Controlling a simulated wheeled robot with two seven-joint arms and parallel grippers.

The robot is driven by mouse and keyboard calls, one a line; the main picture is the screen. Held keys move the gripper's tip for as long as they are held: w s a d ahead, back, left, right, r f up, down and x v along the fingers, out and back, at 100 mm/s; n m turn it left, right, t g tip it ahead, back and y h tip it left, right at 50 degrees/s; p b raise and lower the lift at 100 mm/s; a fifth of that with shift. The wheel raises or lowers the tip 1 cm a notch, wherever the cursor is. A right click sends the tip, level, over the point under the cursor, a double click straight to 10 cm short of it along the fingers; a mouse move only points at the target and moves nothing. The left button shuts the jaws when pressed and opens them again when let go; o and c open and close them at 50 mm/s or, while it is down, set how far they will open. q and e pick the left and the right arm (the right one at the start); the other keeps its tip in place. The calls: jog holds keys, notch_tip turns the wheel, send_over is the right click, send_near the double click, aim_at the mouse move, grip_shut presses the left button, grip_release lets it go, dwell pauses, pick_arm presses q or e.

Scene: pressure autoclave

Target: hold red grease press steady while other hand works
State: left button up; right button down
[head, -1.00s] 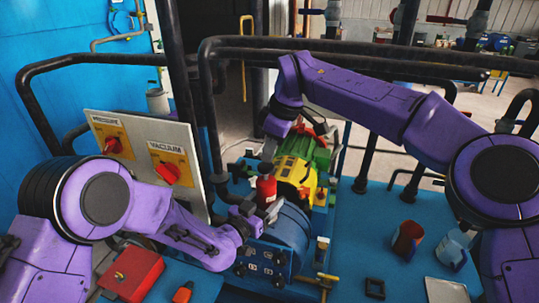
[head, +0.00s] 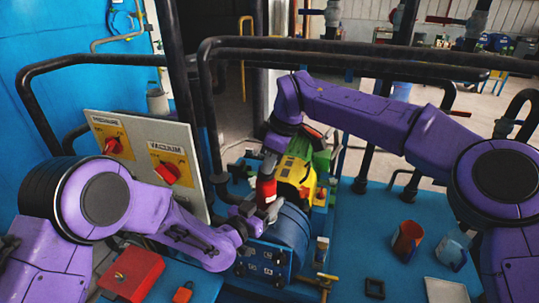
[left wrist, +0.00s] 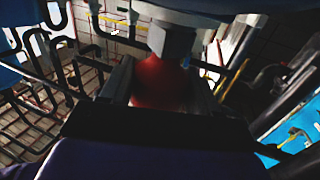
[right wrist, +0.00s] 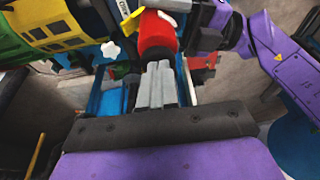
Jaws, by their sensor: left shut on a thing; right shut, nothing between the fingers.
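The red grease press (head: 265,189) stands at the middle of the head view, beside the blue drum (head: 288,230). My left gripper (head: 258,213) is shut on it from the left and below. In the left wrist view the red body (left wrist: 160,84) sits between the left fingers, in shadow. My right gripper (right wrist: 157,72) is shut and empty, with its grey fingertips right at the red press (right wrist: 157,36) in the right wrist view. I cannot tell whether they touch it. My right wrist hides part of the green and yellow machine (head: 297,170) behind.
A panel with red knobs (head: 140,150) stands at the left. A red box (head: 132,273) lies at the lower left. A red-and-blue mug (head: 407,240) and a pale blue jug (head: 453,250) stand on the blue surface at the right. Black pipe rails cross behind.

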jog(key=shift+f, duration=0.25)
jog(key=shift+r, duration=0.35)
jog(key=w+a+v, duration=0.1)
jog(key=v, duration=1.2)
jog(key=shift+s+r, duration=0.3)
jog(key=shift+r, duration=0.2)
jog(key=shift+d, duration=0.1)
jog(key=shift+r, duration=1.15)
jog(key=x, duration=1.3)
jog(key=shift+s+d+f, duration=0.15)
jog(key=shift+s+d, duration=0.05)
jog(key=shift+d, duration=0.2)
jog(key=shift+f, duration=0.5)
